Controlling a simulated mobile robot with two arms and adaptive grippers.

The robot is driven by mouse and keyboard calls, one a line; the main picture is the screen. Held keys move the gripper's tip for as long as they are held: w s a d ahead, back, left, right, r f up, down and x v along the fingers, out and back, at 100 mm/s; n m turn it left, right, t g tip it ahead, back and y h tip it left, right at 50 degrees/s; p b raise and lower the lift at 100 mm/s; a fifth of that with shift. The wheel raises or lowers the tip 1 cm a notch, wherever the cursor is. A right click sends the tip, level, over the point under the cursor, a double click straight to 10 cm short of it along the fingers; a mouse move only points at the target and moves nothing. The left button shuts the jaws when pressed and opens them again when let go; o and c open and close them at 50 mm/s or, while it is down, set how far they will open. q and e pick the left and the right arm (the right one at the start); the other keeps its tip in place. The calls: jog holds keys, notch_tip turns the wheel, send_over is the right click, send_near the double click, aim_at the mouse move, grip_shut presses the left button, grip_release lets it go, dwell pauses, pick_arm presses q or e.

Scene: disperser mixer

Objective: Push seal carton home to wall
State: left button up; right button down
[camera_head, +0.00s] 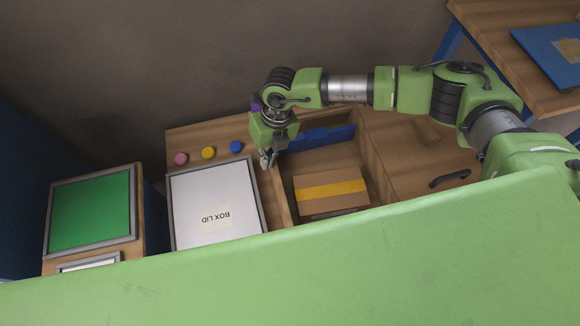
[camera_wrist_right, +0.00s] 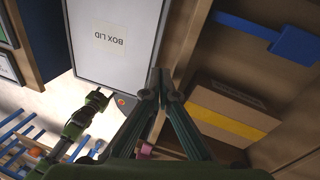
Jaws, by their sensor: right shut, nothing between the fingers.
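The seal carton, a brown cardboard box with a yellow band (camera_head: 328,201), sits in a wooden compartment beside the white box lid panel. It also shows at the right of the wrist view (camera_wrist_right: 240,104). The compartment's wooden side wall (camera_head: 278,198) stands left of the carton. My right gripper (camera_head: 267,160) is shut and empty, pointing down near the back end of this side wall, left of and behind the carton and apart from it. Its fingertips show close together in the wrist view (camera_wrist_right: 160,78). A green arm end, seemingly my left gripper (camera_wrist_right: 95,99), shows small there; its jaws are unclear.
A blue bar (camera_head: 320,138) lies across the compartment behind the carton. The white panel marked BOX LID (camera_head: 200,195) is to the left, with pink (camera_head: 181,159), yellow (camera_head: 208,153) and blue (camera_head: 236,147) buttons behind it. A dark handle (camera_head: 450,178) is at the right.

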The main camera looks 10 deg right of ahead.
jog(key=w+d+f+h, duration=0.1)
jog(key=w+d+h, duration=0.15)
jog(key=d, duration=0.35)
jog(key=shift+t, duration=0.4)
jog(key=f, duration=0.9)
jog(key=shift+w, duration=0.2)
jog(key=s+p, duration=0.1)
jog(key=s, duration=0.1)
jog(key=shift+s+d+p, duration=0.3)
jog(key=shift+s+p, duration=0.05)
jog(key=shift+s, duration=0.05)
jog(key=shift+s+f, duration=0.2)
jog(key=shift+s, duration=0.3)
